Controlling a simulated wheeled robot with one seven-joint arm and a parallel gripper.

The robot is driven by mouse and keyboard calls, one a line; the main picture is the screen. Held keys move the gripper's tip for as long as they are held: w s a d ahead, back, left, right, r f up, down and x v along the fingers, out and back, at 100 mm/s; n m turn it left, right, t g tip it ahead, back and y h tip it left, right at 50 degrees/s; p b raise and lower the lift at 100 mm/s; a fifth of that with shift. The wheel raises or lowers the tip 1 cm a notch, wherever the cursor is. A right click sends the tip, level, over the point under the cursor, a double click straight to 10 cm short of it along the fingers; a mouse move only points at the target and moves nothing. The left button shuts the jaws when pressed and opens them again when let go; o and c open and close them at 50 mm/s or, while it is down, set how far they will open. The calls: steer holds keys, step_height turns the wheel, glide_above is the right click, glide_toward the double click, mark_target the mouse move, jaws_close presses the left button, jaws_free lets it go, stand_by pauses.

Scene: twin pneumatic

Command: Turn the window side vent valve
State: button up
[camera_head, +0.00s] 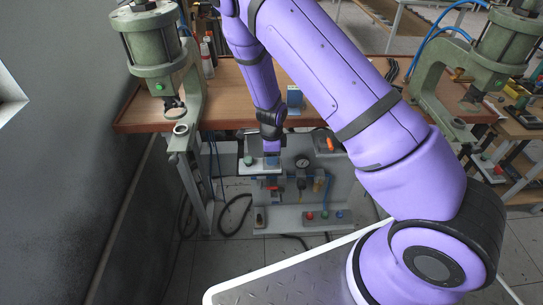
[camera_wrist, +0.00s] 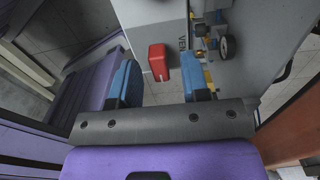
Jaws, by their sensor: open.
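In the wrist view a red block-shaped valve handle (camera_wrist: 158,62) stands on a grey panel (camera_wrist: 158,15), beside black lettering that begins "VEN". My gripper (camera_wrist: 160,88) is open, with one blue finger on each side of the view. The red handle shows between and beyond the fingertips, apart from both. In the head view my gripper (camera_head: 271,158) hangs below the wooden table's front edge, near the grey valve panel (camera_head: 325,190). An orange-red handle (camera_head: 331,143) shows on the upper right of that panel; I cannot tell whether it is the same handle.
A pressure gauge (camera_wrist: 228,47) with brass fittings sits right of the red handle. Green presses stand on the wooden table (camera_head: 225,95) at left (camera_head: 155,45) and right (camera_head: 490,50). A dark wall (camera_head: 60,170) bounds the left. Dark hoses (camera_head: 235,215) lie near the panel.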

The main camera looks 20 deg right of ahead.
steer(key=shift+f, duration=0.25)
jaws_close()
